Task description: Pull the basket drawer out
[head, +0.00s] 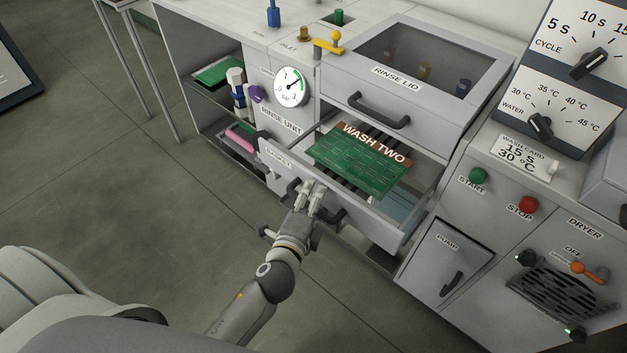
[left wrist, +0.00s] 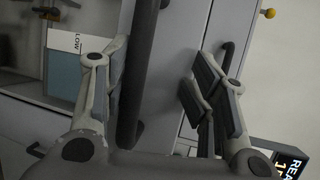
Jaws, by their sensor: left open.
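The basket drawer (head: 372,231) is out of the rinse unit, its inside open to view. A green board marked WASH TWO (head: 360,165) lies in it over dark slats. Its dark bar handle (head: 337,213) is on the front panel, partly hidden by my gripper. My left gripper (head: 309,190) is at the drawer front. In the left wrist view the fingers of my left gripper (left wrist: 162,85) are apart, with the handle bar (left wrist: 143,70) between them, nearer the left finger. Contact with the bar is unclear. My right gripper is not seen.
The rinse lid (head: 400,95) above the drawer is shut. A pressure gauge (head: 291,86) and shelves with a green board (head: 218,71) and bottles are left of it. The pump door (head: 447,262) and dryer panel stand right. Open floor (head: 130,200) lies in front.

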